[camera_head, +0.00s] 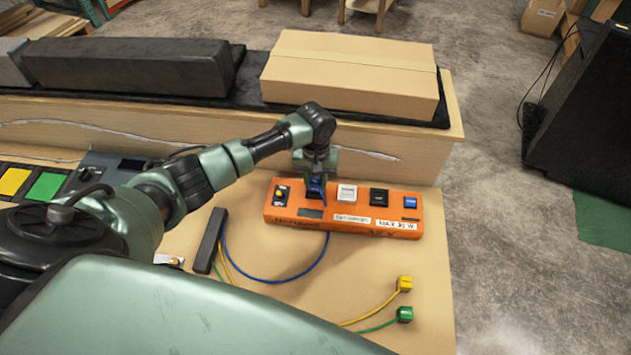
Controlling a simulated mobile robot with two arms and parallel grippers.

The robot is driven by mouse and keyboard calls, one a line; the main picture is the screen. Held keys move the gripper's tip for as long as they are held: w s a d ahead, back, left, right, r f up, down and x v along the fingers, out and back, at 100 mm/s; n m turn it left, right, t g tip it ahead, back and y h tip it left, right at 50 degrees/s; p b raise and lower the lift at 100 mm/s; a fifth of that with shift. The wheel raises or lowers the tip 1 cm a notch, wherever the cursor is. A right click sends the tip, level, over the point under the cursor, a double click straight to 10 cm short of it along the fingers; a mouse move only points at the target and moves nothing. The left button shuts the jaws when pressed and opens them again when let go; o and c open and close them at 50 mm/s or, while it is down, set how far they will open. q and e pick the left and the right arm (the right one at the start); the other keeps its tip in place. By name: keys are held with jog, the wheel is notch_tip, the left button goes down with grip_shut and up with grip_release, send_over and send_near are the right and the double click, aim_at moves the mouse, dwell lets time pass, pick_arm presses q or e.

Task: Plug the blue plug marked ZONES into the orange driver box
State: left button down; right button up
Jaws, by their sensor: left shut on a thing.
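The orange driver box (343,224) lies on the tan tabletop, right of centre. My left gripper (317,182) points down over the box's left half and is shut on the blue plug (316,188). The plug is right at the dark part of the box; I cannot tell whether it is seated in it or just above. Its marking is not readable. A blue cable (291,280) loops across the table towards the black bar.
A black bar (209,240) lies left of the box. A yellow plug (405,283) and a green plug (404,314) lie on cables at the front right. A cardboard box (350,70) stands on the raised ledge behind. Yellow and green panels (46,186) are at far left.

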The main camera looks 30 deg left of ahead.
dwell(0.4)
pick_arm(q)
jog(key=c, duration=1.1)
grip_release()
jog(key=shift+s, duration=0.1)
jog(key=shift+o, duration=0.2)
jog(key=shift+f, duration=0.1)
jog(key=o, duration=0.5)
